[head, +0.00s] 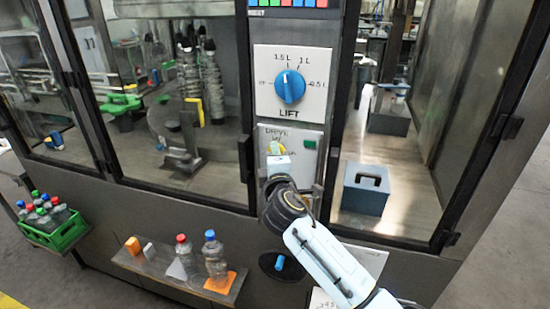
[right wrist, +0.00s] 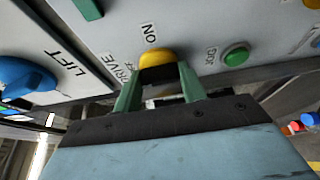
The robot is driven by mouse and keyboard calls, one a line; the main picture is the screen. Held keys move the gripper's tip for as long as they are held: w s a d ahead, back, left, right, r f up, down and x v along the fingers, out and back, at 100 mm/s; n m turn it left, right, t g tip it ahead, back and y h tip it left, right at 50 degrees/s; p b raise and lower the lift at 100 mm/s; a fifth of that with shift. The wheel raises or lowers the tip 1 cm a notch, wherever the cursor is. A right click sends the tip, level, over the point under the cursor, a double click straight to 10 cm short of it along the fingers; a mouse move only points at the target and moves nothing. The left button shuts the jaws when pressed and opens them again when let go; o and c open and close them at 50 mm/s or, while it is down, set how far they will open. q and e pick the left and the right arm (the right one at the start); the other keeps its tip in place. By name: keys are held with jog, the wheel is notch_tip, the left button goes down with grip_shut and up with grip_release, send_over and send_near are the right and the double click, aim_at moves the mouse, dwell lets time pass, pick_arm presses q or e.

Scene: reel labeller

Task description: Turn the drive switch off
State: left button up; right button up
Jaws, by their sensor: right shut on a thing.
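The drive switch is a yellow knob (right wrist: 155,57) on a white panel (right wrist: 195,25), with the words DRIVE and ON printed beside it. My right gripper (right wrist: 158,73) has its two green fingers on either side of the knob and is shut on it. A dark part of the knob lies between the fingers, so which way the switch is turned cannot be told. My left gripper is not in view.
A blue LIFT dial (head: 290,87) sits on a plate above the switch. A green button (right wrist: 236,56) is on the same panel. A shelf (head: 150,268) with bottles and a green crate (head: 72,233) stand at lower left. A blue box (head: 366,190) sits to the right.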

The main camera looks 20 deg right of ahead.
jog(key=o, duration=1)
jog(key=b+v, duration=0.2)
jog(key=v, duration=1.1)
jog(key=shift+s, duration=0.2)
jog(key=shift+f, duration=0.1)
